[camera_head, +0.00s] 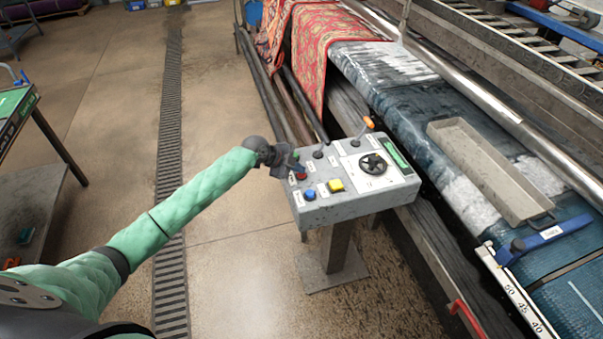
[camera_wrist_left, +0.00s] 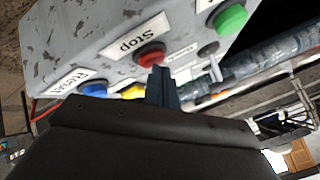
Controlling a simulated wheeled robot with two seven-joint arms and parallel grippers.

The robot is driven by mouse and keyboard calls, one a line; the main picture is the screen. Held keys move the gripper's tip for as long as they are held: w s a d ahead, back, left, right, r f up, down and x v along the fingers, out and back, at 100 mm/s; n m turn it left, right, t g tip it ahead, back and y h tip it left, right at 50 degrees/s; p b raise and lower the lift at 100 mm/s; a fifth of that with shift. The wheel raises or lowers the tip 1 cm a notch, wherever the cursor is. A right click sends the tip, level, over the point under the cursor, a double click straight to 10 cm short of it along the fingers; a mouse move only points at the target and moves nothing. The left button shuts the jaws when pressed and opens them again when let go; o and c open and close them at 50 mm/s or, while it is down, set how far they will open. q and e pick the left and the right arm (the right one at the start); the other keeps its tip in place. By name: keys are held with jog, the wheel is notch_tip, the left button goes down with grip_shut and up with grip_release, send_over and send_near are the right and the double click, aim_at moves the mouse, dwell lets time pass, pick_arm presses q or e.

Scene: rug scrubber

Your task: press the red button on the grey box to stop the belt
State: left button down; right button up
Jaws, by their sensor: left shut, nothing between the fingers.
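The grey control box (camera_head: 330,212) stands on a post beside the belt. Its red button (camera_wrist_left: 150,55), labelled "Stop", shows in the left wrist view; in the head view the red button (camera_head: 301,176) is partly covered by my gripper. My left gripper (camera_head: 296,166) is shut and empty, its fingertips (camera_wrist_left: 160,72) at the red button's edge in the wrist view. I cannot tell whether they touch it. The belt (camera_head: 400,110) carries a wet dark blue rug right of the box. My right gripper is not in view.
Close to the red button are a green button (camera_wrist_left: 229,18), a blue button (camera_head: 310,195), a yellow button (camera_head: 336,185), a black dial (camera_head: 372,164) and an orange-tipped lever (camera_head: 368,124). A long grey tray (camera_head: 480,165) lies over the belt. The floor left of the box is clear.

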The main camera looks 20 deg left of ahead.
aim_at(298, 174)
pick_arm(q)
jog(key=shift+r, duration=0.1)
jog(key=shift+r+p, duration=0.35)
jog(key=shift+r, duration=0.45)
jog(key=shift+r+p, duration=1.15)
jog(key=shift+r, duration=1.4)
